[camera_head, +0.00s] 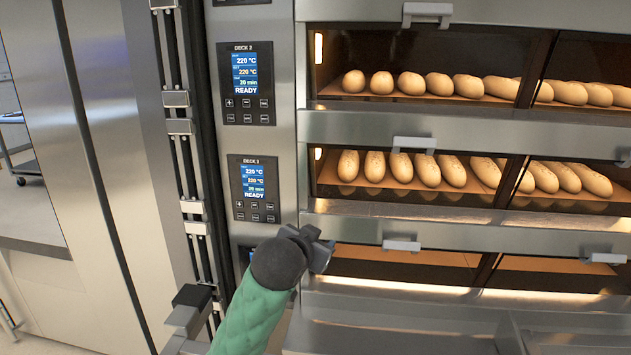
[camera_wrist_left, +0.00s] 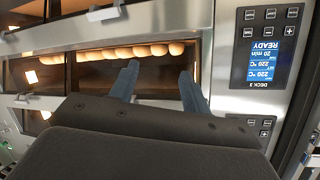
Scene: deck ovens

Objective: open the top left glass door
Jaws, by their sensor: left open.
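The oven has stacked glass doors. In the head view, the uppermost left door in sight is the Deck 2 glass (camera_head: 430,50), shut, with a grey bar handle (camera_head: 427,13) above it; anything higher is cut off. The left wrist view is upside down. It shows a shut left glass door (camera_wrist_left: 95,72) with loaves behind it, beside a panel that appears to read Deck 3. My left gripper (camera_head: 322,250) is open and empty; its two blue fingers (camera_wrist_left: 158,82) stand apart in front of that door. That door's handle is not visible, perhaps hidden behind the gripper body. My right gripper is not in view.
Lower left doors have handles (camera_head: 413,143) and (camera_head: 401,245) that jut out. A control panel (camera_head: 254,190) and a vertical rail (camera_head: 185,150) stand left of the doors. Another handle (camera_wrist_left: 22,100) shows at left in the wrist view. The doors in view are shut.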

